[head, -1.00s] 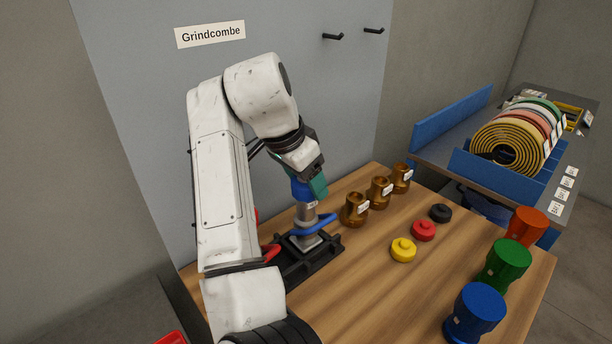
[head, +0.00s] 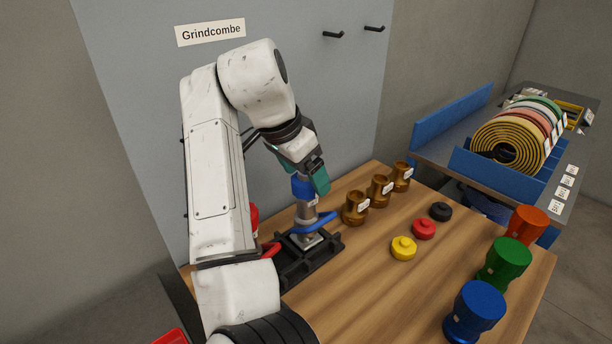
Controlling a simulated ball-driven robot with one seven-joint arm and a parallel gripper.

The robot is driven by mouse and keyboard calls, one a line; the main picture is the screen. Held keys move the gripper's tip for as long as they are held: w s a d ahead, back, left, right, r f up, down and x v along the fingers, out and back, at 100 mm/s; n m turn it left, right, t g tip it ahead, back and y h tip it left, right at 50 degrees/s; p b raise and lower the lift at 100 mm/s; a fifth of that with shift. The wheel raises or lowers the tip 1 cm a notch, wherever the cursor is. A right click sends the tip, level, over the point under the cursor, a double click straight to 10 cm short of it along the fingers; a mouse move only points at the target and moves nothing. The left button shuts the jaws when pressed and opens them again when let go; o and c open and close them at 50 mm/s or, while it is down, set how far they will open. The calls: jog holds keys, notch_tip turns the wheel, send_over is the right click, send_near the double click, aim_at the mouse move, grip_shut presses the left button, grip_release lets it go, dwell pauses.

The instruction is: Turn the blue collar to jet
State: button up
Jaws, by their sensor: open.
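The blue collar (head: 302,188) sits on top of an upright grey metal body (head: 306,213), which stands in a black clamp base (head: 306,262) on the wooden table. My gripper (head: 314,184) is at the collar from above, with teal fingers. One finger shows along the collar's right side; the other is mostly hidden behind the collar and wrist. The jaws are open, and I cannot tell whether a finger touches the collar. Any jet marking on the collar is too small to read.
A blue lever (head: 314,223) and a red lever (head: 270,251) are at the clamp. Brass fittings (head: 380,188), yellow (head: 403,248), red (head: 424,229) and black caps (head: 440,211), and blue (head: 474,312), green (head: 503,262) and orange parts (head: 527,225) stand to the right. The table's front middle is clear.

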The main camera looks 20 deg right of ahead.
jog(key=v, duration=0.9)
jog(key=shift+p, duration=0.35)
jog(key=shift+r, duration=0.1)
